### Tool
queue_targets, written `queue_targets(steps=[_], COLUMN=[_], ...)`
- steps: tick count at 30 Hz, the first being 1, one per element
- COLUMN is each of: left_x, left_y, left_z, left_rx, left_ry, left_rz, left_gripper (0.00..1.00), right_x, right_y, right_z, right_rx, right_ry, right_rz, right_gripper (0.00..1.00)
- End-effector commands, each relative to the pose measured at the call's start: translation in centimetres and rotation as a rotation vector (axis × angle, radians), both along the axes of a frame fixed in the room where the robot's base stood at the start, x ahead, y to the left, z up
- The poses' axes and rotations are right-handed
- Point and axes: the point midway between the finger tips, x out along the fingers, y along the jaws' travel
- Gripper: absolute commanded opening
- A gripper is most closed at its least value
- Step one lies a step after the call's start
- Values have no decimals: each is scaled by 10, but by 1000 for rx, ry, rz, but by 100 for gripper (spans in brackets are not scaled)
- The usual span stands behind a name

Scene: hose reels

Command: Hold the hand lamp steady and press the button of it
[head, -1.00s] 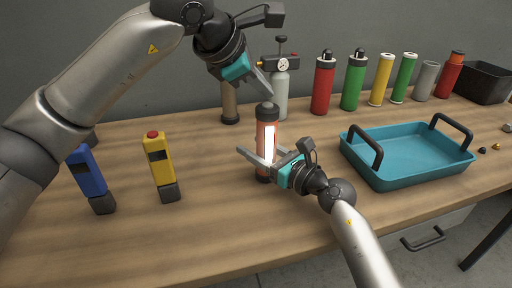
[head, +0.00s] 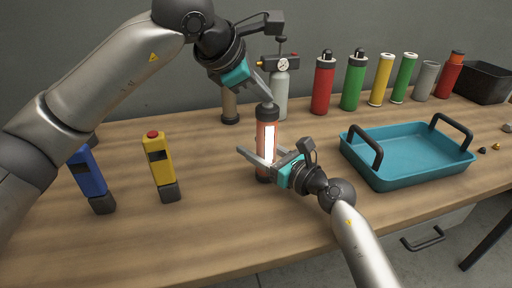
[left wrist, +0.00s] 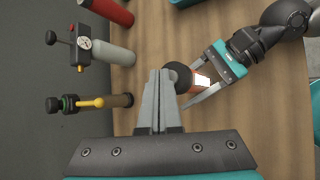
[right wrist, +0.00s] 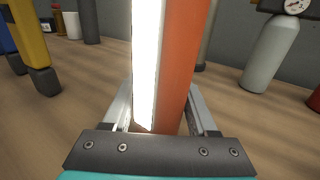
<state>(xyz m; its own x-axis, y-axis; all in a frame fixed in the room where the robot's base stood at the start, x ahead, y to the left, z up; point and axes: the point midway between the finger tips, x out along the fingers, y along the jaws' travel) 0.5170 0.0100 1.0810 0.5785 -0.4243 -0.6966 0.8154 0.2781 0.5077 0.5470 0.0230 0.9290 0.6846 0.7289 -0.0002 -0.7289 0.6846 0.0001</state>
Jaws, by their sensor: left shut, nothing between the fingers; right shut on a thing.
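The hand lamp (head: 266,128) is an orange cylinder with a black cap and base and a bright, lit white panel, standing upright on the table. It fills the middle of the right wrist view (right wrist: 180,75). My right gripper (head: 257,158) is shut on the lamp's body, a finger on each side. My left gripper (head: 269,100) is shut and empty, pointing down with its tips at the lamp's black cap (left wrist: 181,77); whether they touch is unclear. The button is hidden by the fingers.
A yellow device (head: 161,165) and a blue device (head: 92,180) stand at the left. A brown cylinder (head: 230,103) and a grey bottle with a gauge (head: 280,95) stand close behind the lamp. A teal tray (head: 410,158) lies to the right. The front middle is clear.

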Motion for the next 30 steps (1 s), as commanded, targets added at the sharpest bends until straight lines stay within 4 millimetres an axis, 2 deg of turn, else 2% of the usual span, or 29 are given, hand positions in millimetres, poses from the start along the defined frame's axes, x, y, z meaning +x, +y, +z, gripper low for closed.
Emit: queue_targets(steps=[12, 21, 30], left_x=[0, 0, 0], left_y=[0, 0, 0], left_z=[-3, 8, 10], left_rx=[0, 0, -1], left_ry=[1, 1, 0], left_rz=[-1, -1, -1], left_gripper=[0, 0, 0], right_x=[0, 0, 0], right_y=[0, 0, 0], right_z=[-1, -1, 0], right_rx=[-1, -1, -1], right_ry=[1, 1, 1], right_rz=[0, 0, 0], right_gripper=[0, 0, 0])
